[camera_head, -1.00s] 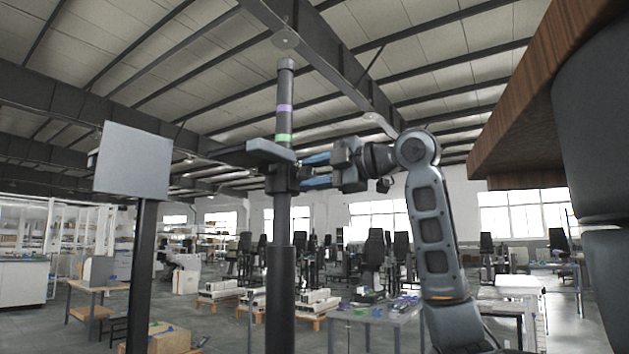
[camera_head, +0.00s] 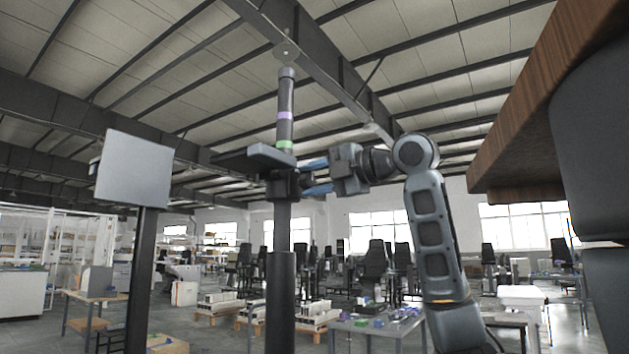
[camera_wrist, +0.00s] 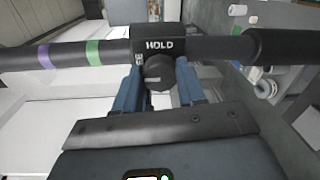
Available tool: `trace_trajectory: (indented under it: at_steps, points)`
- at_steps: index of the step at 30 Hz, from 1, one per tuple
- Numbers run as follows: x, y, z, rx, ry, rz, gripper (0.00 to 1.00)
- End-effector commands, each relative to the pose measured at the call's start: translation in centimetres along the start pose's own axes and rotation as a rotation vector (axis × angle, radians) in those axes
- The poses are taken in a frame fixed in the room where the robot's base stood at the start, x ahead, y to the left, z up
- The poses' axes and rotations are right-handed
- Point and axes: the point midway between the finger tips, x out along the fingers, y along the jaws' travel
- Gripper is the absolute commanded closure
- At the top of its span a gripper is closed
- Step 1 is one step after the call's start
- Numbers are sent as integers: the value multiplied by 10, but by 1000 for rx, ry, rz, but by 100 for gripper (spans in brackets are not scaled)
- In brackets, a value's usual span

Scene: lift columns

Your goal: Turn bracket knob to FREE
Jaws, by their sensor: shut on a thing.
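A dark lift column (camera_head: 281,290) stands upright, with a thinner pole bearing purple and green bands above it. A dark bracket (camera_head: 283,184) sits around the pole, with a flat grey plate (camera_head: 262,157) on top. In the wrist view the bracket (camera_wrist: 170,38) reads HOLD, with a second, smaller label at its left that I cannot read fully. A round dark knob (camera_wrist: 159,74) with a light pointer mark is on the bracket face. My gripper (camera_wrist: 160,84) is shut on the knob, its blue fingers on either side; it also shows in the head view (camera_head: 314,177).
A grey square panel on a post (camera_head: 133,170) stands left of the column. A wooden slab (camera_head: 520,110) overhangs at upper right. Work tables (camera_head: 375,325) and chairs stand in the background. Space between column and panel is clear.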

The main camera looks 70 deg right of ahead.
Motion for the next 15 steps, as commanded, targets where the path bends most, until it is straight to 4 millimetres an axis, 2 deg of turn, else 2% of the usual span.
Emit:
trace_trajectory:
  at_steps: [5,6,12,15]
  points:
    - [0,1,-1,-2,0,1,91]
    - [0,1,-1,-2,0,1,56]
    - [0,0,0,0,0,1,37]
    - [0,0,0,0,0,1,35]
